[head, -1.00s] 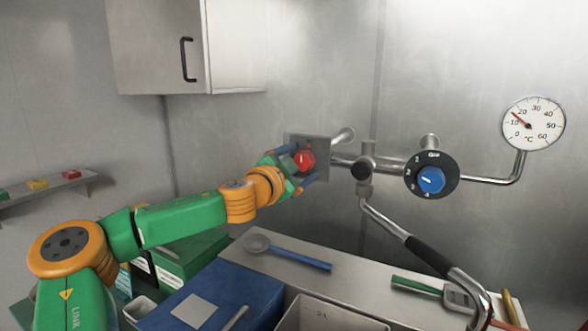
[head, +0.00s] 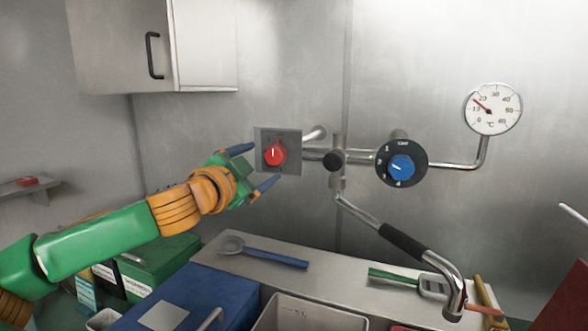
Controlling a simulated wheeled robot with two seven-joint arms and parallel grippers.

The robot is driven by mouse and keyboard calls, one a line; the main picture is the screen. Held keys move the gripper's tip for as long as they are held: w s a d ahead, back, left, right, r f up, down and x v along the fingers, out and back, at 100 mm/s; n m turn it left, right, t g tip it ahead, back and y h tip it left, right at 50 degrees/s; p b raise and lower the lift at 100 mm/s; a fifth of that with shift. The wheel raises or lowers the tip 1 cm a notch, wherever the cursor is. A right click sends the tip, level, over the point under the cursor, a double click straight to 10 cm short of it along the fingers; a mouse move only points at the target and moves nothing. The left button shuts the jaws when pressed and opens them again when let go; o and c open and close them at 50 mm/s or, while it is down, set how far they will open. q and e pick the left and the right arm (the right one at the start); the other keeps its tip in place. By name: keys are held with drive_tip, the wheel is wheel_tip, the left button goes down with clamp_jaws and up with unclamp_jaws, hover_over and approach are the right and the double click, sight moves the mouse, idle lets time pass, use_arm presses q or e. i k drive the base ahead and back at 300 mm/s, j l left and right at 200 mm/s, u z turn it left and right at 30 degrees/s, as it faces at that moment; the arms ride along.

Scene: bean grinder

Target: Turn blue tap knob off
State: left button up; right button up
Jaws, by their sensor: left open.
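The blue tap knob (head: 401,167) sits on a round black dial (head: 385,177) with white numbers and an "OFF" mark at its top. The knob's white pointer is turned to the left side, away from the "OFF" mark. A red knob (head: 275,154) sits on a square grey plate (head: 291,138) to the left. My left gripper (head: 257,168) is open, with its blue-tipped fingers just left of the red knob. It looks apart from the knob and well left of the blue knob. My right gripper is out of view.
A pipe with a black-gripped spout (head: 403,243) hangs below the dial. A temperature gauge (head: 493,109) is at the right. A blue ladle (head: 272,256), a blue box (head: 215,293) and a green-handled tool (head: 400,279) lie below.

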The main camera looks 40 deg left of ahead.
sight(401, 167)
drive_tip(key=k+l, duration=0.25)
drive_tip(key=k, duration=0.25)
drive_tip(key=k+l, duration=0.2)
drive_tip(key=k, duration=0.25)
drive_tip(key=k+l, duration=0.25)
drive_tip(key=k, duration=0.25)
